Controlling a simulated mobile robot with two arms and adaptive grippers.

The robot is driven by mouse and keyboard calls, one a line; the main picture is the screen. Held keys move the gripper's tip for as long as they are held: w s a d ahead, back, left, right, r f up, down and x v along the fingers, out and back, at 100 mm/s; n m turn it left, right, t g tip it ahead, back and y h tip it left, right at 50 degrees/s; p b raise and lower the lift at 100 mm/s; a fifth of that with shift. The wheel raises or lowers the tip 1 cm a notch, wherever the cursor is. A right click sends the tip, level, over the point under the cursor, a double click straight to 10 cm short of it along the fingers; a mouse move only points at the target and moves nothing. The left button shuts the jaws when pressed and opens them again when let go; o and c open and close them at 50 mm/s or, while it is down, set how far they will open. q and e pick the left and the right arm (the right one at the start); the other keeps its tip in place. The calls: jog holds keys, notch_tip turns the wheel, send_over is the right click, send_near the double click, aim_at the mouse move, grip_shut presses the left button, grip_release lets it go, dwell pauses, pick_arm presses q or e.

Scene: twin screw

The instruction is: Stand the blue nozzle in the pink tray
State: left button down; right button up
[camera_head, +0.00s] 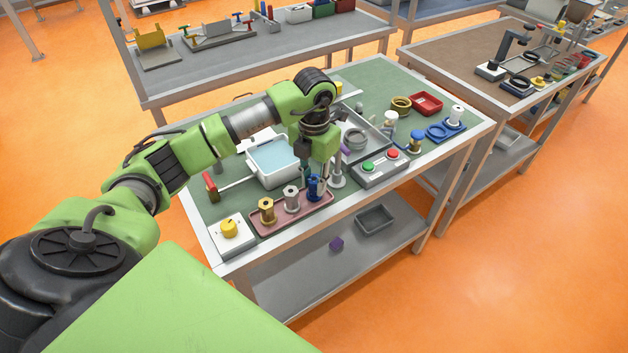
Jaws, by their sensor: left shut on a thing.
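The pink tray (288,219) lies along the front edge of the green-topped table. A brass nozzle (267,210) and a silver-grey nozzle (291,198) stand in it. The blue nozzle (314,188) is upright at the tray's right end. My left gripper (314,178) comes down from above and is shut on the blue nozzle, partly covering its top. I cannot tell whether the nozzle's base touches the tray floor. My right gripper is not in view.
A white basin (257,178) stands behind the tray. A box with a yellow knob (229,231) is left of it. A grey button box (381,169) and a silver post (338,170) are to the right. A blue rack (438,131) and red bin (426,103) stand farther right.

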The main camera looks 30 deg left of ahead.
pick_arm(q)
jog(key=c, duration=1.1)
grip_release()
jog(key=shift+r, duration=0.15)
jog(key=shift+r+p, duration=2.25)
jog(key=shift+r, duration=1.2)
jog(key=shift+f, duration=0.1)
